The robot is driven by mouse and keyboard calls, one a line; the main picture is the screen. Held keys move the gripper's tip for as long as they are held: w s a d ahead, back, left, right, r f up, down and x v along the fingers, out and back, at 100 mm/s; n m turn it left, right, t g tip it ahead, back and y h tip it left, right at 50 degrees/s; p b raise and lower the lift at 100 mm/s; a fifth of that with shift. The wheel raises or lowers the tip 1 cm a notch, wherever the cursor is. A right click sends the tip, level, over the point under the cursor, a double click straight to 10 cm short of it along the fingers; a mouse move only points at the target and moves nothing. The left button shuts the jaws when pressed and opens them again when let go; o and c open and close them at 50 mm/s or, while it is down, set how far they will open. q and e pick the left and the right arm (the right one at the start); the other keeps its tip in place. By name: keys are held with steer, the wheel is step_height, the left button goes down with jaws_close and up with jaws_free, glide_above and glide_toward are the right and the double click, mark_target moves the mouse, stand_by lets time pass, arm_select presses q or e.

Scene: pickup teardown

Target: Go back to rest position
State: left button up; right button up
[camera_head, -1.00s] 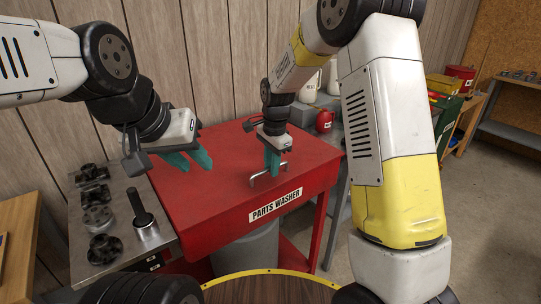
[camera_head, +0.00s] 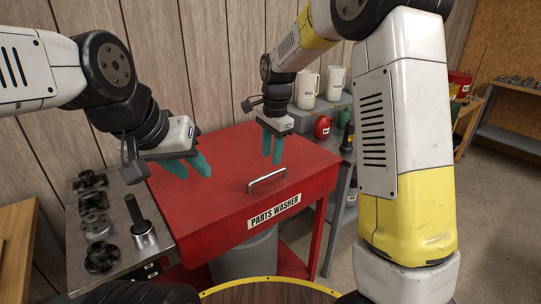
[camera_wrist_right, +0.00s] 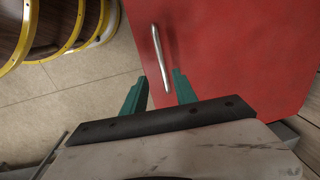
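My left gripper (camera_head: 187,166) has green fingers spread apart and empty, above the left part of the red parts washer lid (camera_head: 205,205). My right gripper (camera_head: 272,158) is open above the lid, behind and above its metal handle (camera_head: 267,181), and apart from it. In the right wrist view, the two green fingers (camera_wrist_right: 158,92) are parted with nothing between them, and the silver handle (camera_wrist_right: 161,62) lies beyond them on the red lid. The lid is down on the washer.
A metal bench (camera_head: 125,240) at the left carries several dark parts and an upright black-handled tool (camera_head: 140,222). Behind the washer, a shelf holds white jugs (camera_head: 308,88) and a red can (camera_head: 322,127). A wooden table (camera_head: 18,235) stands at far left.

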steer(key=shift+d+r, duration=0.1)
steer(key=shift+r, duration=0.05)
steer(key=s+d+r+n+t, duration=0.1)
steer(key=s+d+r+n, duration=0.2)
steer(key=s, duration=0.5)
steer(key=s+d+r+n+t+y, duration=0.1)
steer(key=s+d+r+n, duration=0.3)
steer(key=s, duration=0.4)
steer(key=s+d+r+n+t, duration=0.3)
steer(key=s+d+r+n, duration=0.1)
steer(key=s, duration=0.5)
steer(key=shift+d, duration=0.85)
